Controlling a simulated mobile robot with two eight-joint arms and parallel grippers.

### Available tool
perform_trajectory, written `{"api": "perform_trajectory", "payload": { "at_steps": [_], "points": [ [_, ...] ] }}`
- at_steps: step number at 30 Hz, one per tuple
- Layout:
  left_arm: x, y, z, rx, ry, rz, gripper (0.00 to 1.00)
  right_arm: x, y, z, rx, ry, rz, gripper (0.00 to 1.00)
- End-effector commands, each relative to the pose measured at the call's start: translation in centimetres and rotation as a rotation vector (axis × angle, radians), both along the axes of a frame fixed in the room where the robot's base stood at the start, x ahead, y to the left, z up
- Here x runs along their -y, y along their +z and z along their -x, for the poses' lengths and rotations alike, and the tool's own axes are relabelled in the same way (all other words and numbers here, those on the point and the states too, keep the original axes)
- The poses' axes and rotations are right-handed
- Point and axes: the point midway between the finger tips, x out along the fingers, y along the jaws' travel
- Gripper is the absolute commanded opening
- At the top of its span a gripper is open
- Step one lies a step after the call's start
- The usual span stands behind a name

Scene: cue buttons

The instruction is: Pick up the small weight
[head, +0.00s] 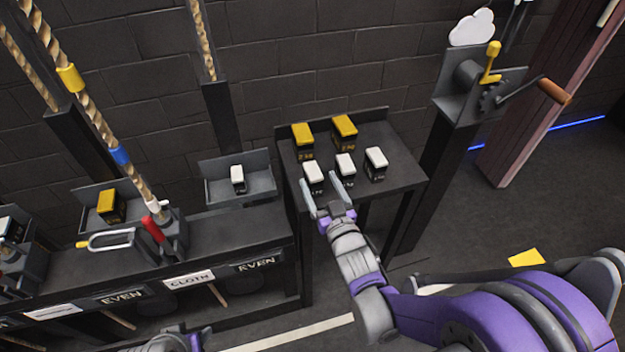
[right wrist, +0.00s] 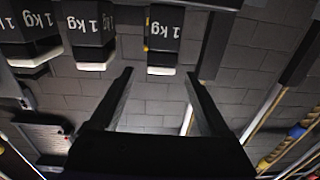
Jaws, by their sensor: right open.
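Small black weights with white caps stand in the front row of the dark stand: a left one (head: 313,175), a middle one (head: 346,163) and a right one (head: 376,160). My right gripper (head: 321,181) is open at the stand's front edge, its fingers either side of the left weight in the head view. The right wrist view is upside down and shows one weight marked "1 kg" (right wrist: 164,38) ahead, between the lines of the open fingers (right wrist: 159,74), with no visible grip. My left gripper is not in view.
Larger yellow-capped weights (head: 303,136) stand behind the white ones on the stand (head: 408,176). Left of it, a tray (head: 262,183) holds another white-capped weight (head: 238,178). Ropes (head: 103,130) and a red-handled lever (head: 153,228) stand further left. A crank post (head: 462,105) rises at right.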

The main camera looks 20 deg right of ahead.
Motion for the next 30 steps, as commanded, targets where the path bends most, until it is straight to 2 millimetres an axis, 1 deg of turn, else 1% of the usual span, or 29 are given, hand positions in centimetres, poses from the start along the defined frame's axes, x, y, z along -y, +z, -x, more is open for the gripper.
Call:
{"api": "perform_trajectory", "payload": {
  "at_steps": [5,12,15,20,23,24,26,30],
  "points": [
    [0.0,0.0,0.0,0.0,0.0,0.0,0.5,-0.2,-0.2,-1.4,-0.001,0.001,0.001,0.8],
    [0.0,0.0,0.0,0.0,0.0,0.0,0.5,-0.5,-0.4,-4.9,-0.001,0.001,0.001,0.8],
    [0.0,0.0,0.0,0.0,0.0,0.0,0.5,-0.6,-0.4,-5.4,-0.001,0.0,0.001,0.8],
    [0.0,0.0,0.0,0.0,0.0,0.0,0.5,-0.5,-0.4,-5.4,-0.001,0.0,0.001,0.8],
    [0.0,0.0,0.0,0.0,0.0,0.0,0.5,-0.5,-0.4,-5.4,-0.001,0.0,0.001,0.64],
    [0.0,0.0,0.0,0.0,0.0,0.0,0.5,-0.5,-0.4,-5.4,-0.001,0.0,0.001,0.57],
    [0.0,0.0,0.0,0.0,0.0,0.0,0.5,-0.5,-0.4,-5.3,-0.001,0.0,0.001,0.46],
    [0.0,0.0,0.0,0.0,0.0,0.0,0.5,-0.5,-0.4,-5.3,-0.001,0.0,0.001,0.21]
  ]
}}
